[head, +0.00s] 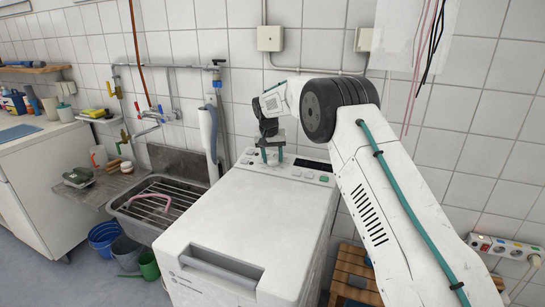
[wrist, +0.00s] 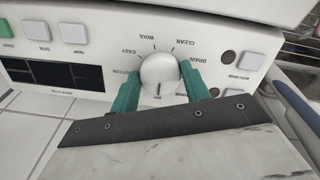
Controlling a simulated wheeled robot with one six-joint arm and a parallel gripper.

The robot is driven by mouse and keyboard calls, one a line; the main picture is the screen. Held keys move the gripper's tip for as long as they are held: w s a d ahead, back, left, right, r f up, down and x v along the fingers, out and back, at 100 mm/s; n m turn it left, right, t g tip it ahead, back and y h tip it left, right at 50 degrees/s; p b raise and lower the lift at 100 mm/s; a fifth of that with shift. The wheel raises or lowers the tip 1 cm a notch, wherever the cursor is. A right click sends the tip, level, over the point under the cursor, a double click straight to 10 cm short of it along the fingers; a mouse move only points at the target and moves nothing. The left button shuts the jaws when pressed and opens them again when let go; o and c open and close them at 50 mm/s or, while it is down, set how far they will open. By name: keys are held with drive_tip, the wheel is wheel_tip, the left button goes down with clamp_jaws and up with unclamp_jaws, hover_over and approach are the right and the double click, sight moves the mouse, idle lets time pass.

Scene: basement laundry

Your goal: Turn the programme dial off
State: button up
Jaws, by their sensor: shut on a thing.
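The programme dial (wrist: 160,72) is a round white knob on the washing machine's control panel (wrist: 95,88). In the wrist view the panel appears upside down, with COTTON, EASY, WOOL, CLEAN and DRAIN printed around the dial. In the head view my gripper (head: 272,156) reaches down to the panel at the back of the white machine (head: 245,225) and hides the dial.
White push buttons (wrist: 251,61) and a dark display (wrist: 62,75) flank the dial. A steel sink (head: 160,190) with a hose stands left of the machine, with buckets (head: 105,238) on the floor. The tiled wall with pipes is close behind the panel.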

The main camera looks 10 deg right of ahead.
sight(270, 161)
drive_tip(key=o, duration=1)
drive_tip(key=r, duration=0.5)
drive_tip(key=s+a+r, duration=0.1)
drive_tip(key=r, duration=0.1)
drive_tip(key=shift+r, duration=0.4)
